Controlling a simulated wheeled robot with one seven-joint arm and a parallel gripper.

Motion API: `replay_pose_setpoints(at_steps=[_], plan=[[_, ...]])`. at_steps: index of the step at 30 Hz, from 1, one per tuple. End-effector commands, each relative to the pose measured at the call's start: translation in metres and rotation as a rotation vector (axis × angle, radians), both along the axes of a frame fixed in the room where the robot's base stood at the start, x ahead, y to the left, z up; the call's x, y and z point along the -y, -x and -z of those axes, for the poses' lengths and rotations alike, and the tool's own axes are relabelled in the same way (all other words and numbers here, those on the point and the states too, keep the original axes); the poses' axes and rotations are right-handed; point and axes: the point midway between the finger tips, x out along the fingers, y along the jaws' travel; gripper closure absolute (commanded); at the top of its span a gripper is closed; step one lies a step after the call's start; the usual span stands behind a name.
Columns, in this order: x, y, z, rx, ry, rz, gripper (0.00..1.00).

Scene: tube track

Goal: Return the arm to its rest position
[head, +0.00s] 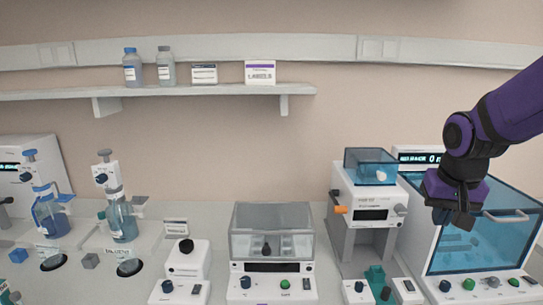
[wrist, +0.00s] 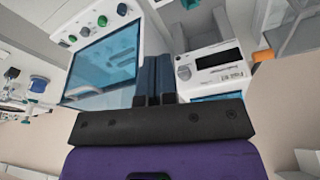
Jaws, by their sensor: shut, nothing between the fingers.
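My purple arm (head: 505,110) reaches in from the right edge in the head view. My gripper (head: 455,215) points down in front of the blue-windowed machine (head: 485,240), at its upper left. In the wrist view the gripper's dark fingers (wrist: 158,78) are together with nothing between them. The blue window (wrist: 105,70) shows to the left of the fingers there, and a white machine with a display (wrist: 215,62) shows to the right. I cannot tell how far the fingers are from the window.
A white device with a blue top box (head: 372,166) stands left of my gripper. A clear-lidded unit (head: 272,230) stands mid-bench. Blue-liquid dispenser bottles (head: 122,222) stand at the left. A shelf (head: 150,92) holds bottles and boxes. The wall space above the bench's middle is clear.

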Motion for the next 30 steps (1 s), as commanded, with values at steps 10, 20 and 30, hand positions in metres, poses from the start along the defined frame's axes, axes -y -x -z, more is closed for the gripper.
replay_pose_setpoints(at_steps=[10, 20, 30], plan=[[-0.018, 0.073, -0.064, 0.12, 0.021, -0.132, 1.0], [-0.029, 0.138, -0.092, 0.214, 0.025, -0.247, 1.0], [-0.031, 0.155, -0.096, 0.237, 0.025, -0.281, 1.0]])
